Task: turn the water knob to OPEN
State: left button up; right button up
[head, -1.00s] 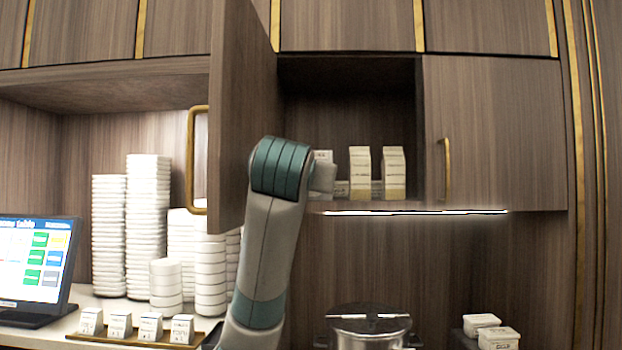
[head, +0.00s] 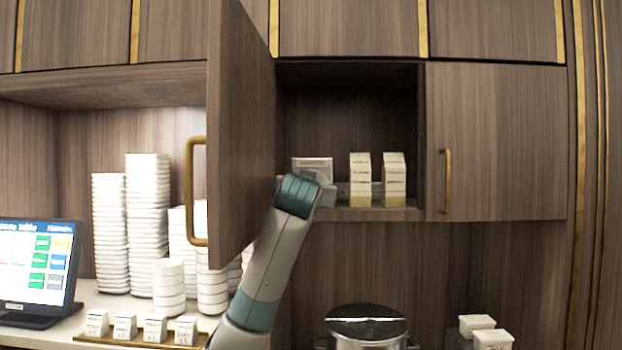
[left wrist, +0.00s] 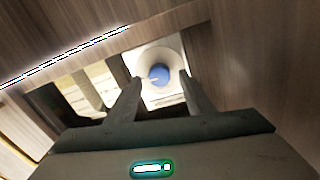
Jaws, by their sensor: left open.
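A round blue knob (left wrist: 158,75) sits on a white round plate (left wrist: 148,58) in the left wrist view. A small pale streak shows on the knob, but I can read no OPEN marking. My left gripper (left wrist: 161,92) is open, with one finger on each side of the knob's lower part in the picture. I cannot tell whether they touch it. In the head view my left arm reaches up to the open cabinet and its fingers are hidden. A pale grey box (head: 313,166) stands just behind the wrist, and its knob is not visible there. My right gripper is not in view.
The open cabinet door (head: 238,140) stands close to the left of my arm. Two stacks of small cartons (head: 361,180) (head: 395,180) stand in the cabinet, right of my wrist. A closed door (head: 500,145) is further right. Below are a pot (head: 367,328) and white dish stacks (head: 148,225).

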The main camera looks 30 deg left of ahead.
pick_arm(q)
jog(key=shift+p+x, duration=0.3)
jog(key=shift+x, duration=0.55)
jog(key=c, duration=1.1)
jog(key=shift+o, duration=0.2)
